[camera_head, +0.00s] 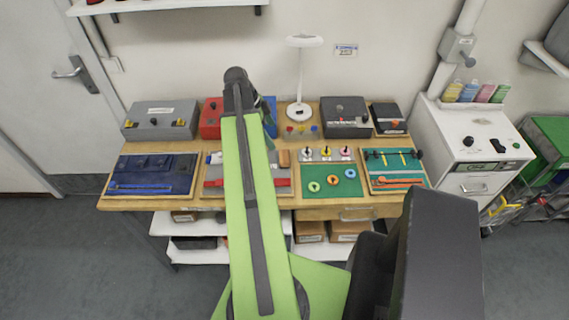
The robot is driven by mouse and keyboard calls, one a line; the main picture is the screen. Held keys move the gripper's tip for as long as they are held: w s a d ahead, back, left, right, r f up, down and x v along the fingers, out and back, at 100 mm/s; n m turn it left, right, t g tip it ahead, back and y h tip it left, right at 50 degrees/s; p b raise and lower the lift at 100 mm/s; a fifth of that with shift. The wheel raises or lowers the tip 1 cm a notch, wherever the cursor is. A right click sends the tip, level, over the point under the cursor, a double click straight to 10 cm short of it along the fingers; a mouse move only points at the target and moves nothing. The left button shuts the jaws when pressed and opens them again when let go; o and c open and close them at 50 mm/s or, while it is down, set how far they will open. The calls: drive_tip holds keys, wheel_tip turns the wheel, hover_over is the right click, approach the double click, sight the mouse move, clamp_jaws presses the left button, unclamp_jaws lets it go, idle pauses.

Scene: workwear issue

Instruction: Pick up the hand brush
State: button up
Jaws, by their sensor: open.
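I cannot make out a hand brush for certain. A grey mat (283,187) in the middle of the workbench holds a red long item (214,183), a white and blue item (214,158) and a brown block (284,158). They are too small to name surely. My green arm rises across the middle of the picture and covers part of this mat. The arm bends near the back of the bench, and its far part is mostly hidden behind the nearer link. My gripper does not show.
A white cabinet (480,158) stands at the right. Floor is clear at left.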

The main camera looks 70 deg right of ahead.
drive_tip(key=b, duration=0.8)
approach(285, 156)
drive_tip(key=x, duration=0.5)
drive_tip(key=shift+w+d+f, duration=0.1)
drive_tip(key=shift+p, duration=0.35)
drive_tip(key=b+x, duration=0.5)
drive_tip(key=shift+f, duration=0.15)
drive_tip(key=shift+r, duration=0.2)
drive_tip(key=c, duration=1.5)
wheel_tip(285, 156, up, 5)
drive_tip(key=p, duration=0.5)
drive_tip(key=shift+f, duration=0.2)
drive_tip(key=s+r+p, duration=0.6)
drive_tip(key=s, duration=0.5)
drive_tip(key=shift+s+a+r, duration=0.2)
drive_tip(key=shift+s+a, duration=0.2)
drive_tip(key=shift+a, duration=0.1)
